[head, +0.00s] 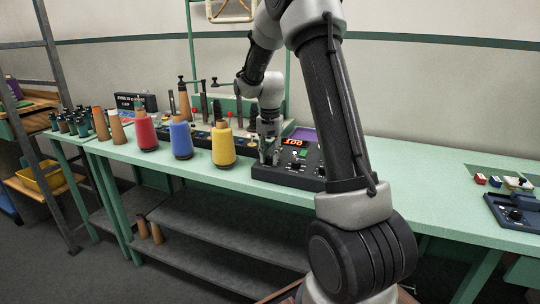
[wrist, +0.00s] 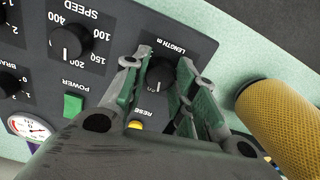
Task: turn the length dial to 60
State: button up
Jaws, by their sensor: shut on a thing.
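The length dial (wrist: 159,76) is a black round knob under the label "LENGTH m" on a dark control panel (wrist: 116,58), which stands on the green bench in the head view (head: 275,177). My gripper (wrist: 160,68) has one green finger on each side of the dial and is shut on it. In the head view my gripper (head: 268,157) is at the panel's left part, and the dial is hidden. A red lit display (head: 294,143) is too small to read surely.
A yellow yarn cone (wrist: 284,122) stands close beside my gripper; blue (head: 181,138) and red (head: 146,132) cones stand further left. The speed dial (wrist: 70,42), green power button (wrist: 73,105) and yellow reset button (wrist: 136,125) are near the fingers.

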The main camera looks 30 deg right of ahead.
aim_at(270, 156)
jog(key=shift+m, duration=1.2)
jog(key=o, duration=1.1)
jog(key=shift+c, duration=0.2)
notch_tip(270, 156, up, 12)
